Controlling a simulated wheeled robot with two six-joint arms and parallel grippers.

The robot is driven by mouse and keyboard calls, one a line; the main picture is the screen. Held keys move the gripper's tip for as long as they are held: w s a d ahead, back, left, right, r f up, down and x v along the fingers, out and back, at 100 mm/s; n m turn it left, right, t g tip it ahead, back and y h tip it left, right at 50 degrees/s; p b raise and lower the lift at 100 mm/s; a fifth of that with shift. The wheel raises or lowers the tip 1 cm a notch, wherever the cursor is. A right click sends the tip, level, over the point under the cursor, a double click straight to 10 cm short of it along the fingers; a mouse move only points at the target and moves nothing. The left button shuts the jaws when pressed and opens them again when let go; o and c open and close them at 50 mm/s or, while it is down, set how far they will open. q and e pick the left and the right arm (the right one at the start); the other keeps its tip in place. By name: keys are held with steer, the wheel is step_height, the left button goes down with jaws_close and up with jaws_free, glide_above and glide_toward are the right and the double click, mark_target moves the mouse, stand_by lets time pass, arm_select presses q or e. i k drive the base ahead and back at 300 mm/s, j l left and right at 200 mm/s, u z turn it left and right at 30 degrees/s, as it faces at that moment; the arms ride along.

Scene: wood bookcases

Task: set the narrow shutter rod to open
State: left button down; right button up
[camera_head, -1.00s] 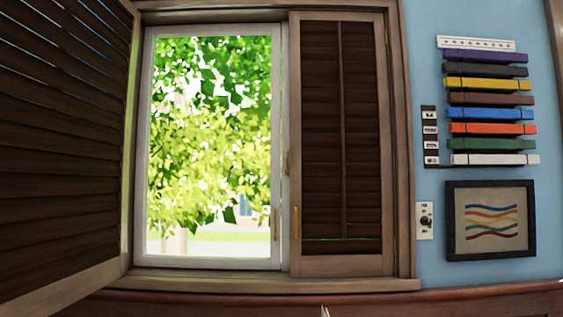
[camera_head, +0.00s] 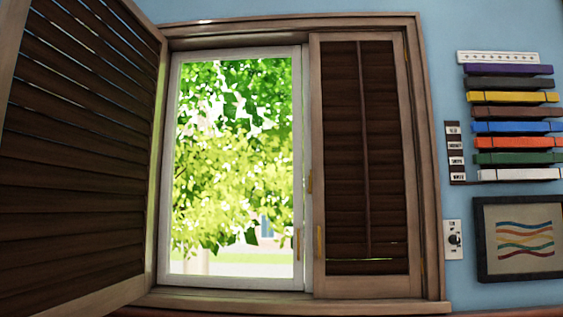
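The right shutter panel (camera_head: 318,200) is swung shut over the right part of the window, with dark louvres (camera_head: 388,170) lying closed. A narrow vertical rod (camera_head: 364,150) runs down the middle of those louvres. The left shutter panel (camera_head: 75,175) is swung out into the room at the left, and thin gaps show between its upper slats. No rod is visible on it. Neither of my grippers is in view.
A white-framed window (camera_head: 299,130) between the panels shows leaves outside. A wooden sill (camera_head: 290,303) runs below. To the right on the blue wall are a rack of coloured bars (camera_head: 515,112), a switch plate (camera_head: 453,240) and a framed picture (camera_head: 523,238).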

mark_target(360, 76)
steer(key=i+j+u, duration=0.1)
steer(key=i, duration=0.25)
steer(key=i+j, duration=0.3)
steer(key=i+j+u, duration=0.15)
steer(key=i, duration=0.35)
